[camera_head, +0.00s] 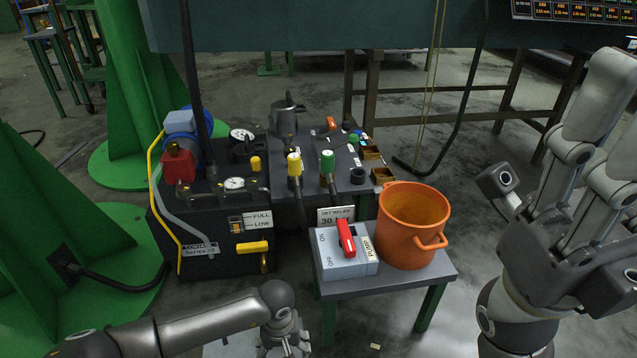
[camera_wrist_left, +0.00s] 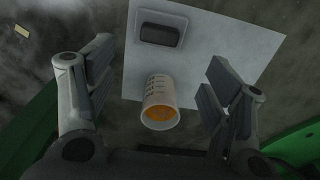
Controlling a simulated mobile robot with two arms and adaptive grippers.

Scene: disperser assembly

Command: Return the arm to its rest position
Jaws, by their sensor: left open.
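My left arm comes in from the bottom left of the head view, with its gripper (camera_head: 285,335) low at the bottom edge, pointing down. In the left wrist view the left gripper (camera_wrist_left: 158,80) is open, its fingers wide apart with nothing held. A white cup (camera_wrist_left: 160,92) with markings and orange contents stands on a white surface (camera_wrist_left: 225,45) and shows between the fingers, not touching them. My right gripper (camera_head: 575,190) is large at the right edge of the head view, raised, its fingers partly cut off; I cannot tell whether it is open.
A small grey table (camera_head: 400,285) bears an orange pot (camera_head: 412,225) and a grey box with a red switch (camera_head: 346,238). A dark machine (camera_head: 215,250) with gauges and valves stands left of it. A dark block (camera_wrist_left: 158,29) lies on the white surface.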

